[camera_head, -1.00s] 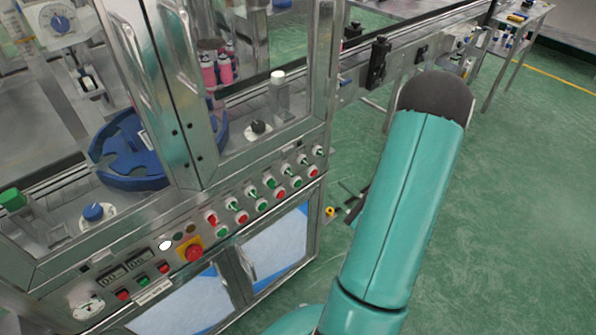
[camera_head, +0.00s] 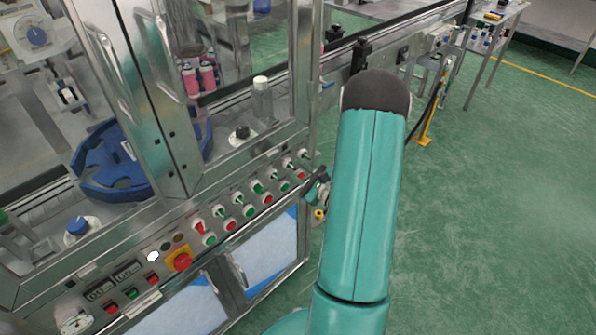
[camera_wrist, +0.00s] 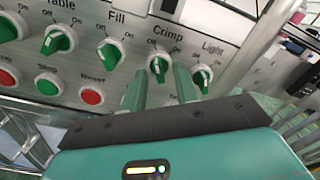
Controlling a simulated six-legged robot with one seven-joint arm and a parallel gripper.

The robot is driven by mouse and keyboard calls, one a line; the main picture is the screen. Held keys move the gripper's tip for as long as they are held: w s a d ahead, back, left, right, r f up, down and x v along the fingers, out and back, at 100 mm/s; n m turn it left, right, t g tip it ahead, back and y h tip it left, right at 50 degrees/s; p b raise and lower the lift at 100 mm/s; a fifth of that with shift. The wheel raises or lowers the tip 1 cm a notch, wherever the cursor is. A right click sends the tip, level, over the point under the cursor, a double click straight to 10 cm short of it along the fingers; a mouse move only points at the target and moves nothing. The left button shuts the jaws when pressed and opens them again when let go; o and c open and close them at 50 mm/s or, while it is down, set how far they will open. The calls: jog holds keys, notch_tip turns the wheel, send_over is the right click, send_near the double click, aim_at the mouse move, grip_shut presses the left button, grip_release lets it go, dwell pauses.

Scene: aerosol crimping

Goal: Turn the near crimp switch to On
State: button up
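The crimp switch (camera_wrist: 158,66) is a green knob on a white round base under the word "Crimp" in the wrist view. Its handle looks close to upright, leaning slightly to the upper left; its exact setting is hard to tell. In the head view it seems to be the knob (camera_head: 287,163) second from the right end of the row. My gripper (camera_wrist: 160,75) is open, its two green fingers pointing at the panel on either side of this knob. I cannot tell whether they touch it. In the head view my gripper (camera_head: 318,186) is small, right of the panel's end.
The light switch (camera_wrist: 203,77) sits close right of my right finger. The fill switch (camera_wrist: 110,50) is to the left, with red and green buttons (camera_wrist: 91,96) below. A red emergency stop (camera_head: 180,262) is further left on the machine. Green floor is free on the right.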

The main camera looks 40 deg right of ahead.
jog(key=shift+w, duration=0.2)
grip_shut()
jog(key=shift+m, duration=0.3)
jog(key=m, duration=1.1)
jog(key=shift+m, duration=0.3)
dwell(0.5)
